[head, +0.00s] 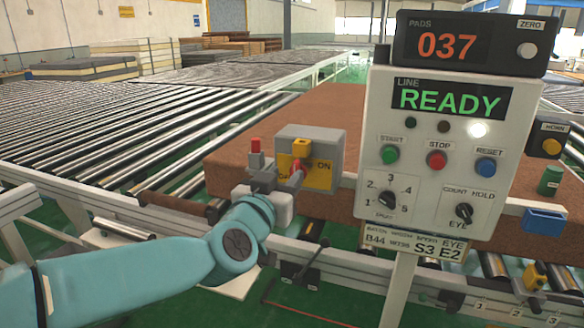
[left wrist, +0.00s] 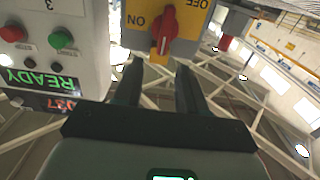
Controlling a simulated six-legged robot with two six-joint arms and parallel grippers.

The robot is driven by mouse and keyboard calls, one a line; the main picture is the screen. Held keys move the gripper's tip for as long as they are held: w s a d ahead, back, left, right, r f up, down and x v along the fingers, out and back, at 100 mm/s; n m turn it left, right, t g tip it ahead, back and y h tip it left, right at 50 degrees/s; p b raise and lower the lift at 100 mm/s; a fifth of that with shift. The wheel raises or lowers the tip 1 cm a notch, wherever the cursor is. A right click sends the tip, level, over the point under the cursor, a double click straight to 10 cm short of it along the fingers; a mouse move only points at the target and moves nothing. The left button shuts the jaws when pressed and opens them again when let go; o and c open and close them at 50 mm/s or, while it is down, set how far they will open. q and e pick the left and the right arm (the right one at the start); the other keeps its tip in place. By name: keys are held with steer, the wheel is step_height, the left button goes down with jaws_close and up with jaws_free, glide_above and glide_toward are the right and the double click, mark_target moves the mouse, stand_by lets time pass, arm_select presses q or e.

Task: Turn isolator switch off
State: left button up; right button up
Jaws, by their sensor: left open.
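The isolator switch is a grey box (head: 325,146) with a yellow plate (head: 319,177) and a red handle (head: 297,166), left of the control panel. In the left wrist view, the red handle (left wrist: 165,31) stands roughly upright in the picture on the yellow plate (left wrist: 189,27), with ON to its left and OFF at upper right. My left gripper (head: 279,178) is in front of the switch and hides part of it. In the left wrist view, its open fingers (left wrist: 158,76) are apart, just below the handle, with nothing between them. My right gripper is not in view.
The control panel (head: 373,118) shows READY and has START, STOP and RESET buttons and two dials. A brown mattress pad (head: 265,118) lies behind the switch on the roller conveyor (head: 110,118). Stacked pads (head: 85,68) stand at the back left.

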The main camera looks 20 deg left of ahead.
mark_target(295, 166)
arm_select(q)
steer(key=w, duration=0.6)
steer(key=shift+w, duration=0.1)
jaws_close()
steer(key=shift+f, duration=0.15)
